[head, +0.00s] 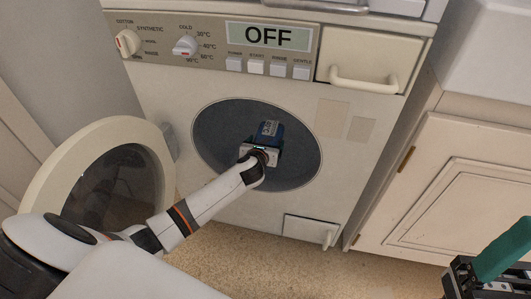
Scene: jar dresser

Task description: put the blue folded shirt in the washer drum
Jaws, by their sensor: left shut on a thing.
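The washer (270,205) faces me with its round door (72,150) swung open to the left. The dark drum opening (215,150) shows in the middle of its front. My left gripper (266,146) lies over this opening and is shut on the blue folded shirt (269,130), seen just beyond it. I cannot tell how deep inside the drum the shirt is. My own gripper and wrist hide its lower part. My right gripper (485,278) is partly in view at the lower right corner, with a green thing (505,250) at it. Its jaws do not show clearly.
The washer's panel has two knobs, several buttons and a display (268,37) reading OFF. A closed detergent drawer (365,60) is at its upper right. A cream cabinet (455,190) stands to the right. The speckled floor (240,250) in front looks clear.

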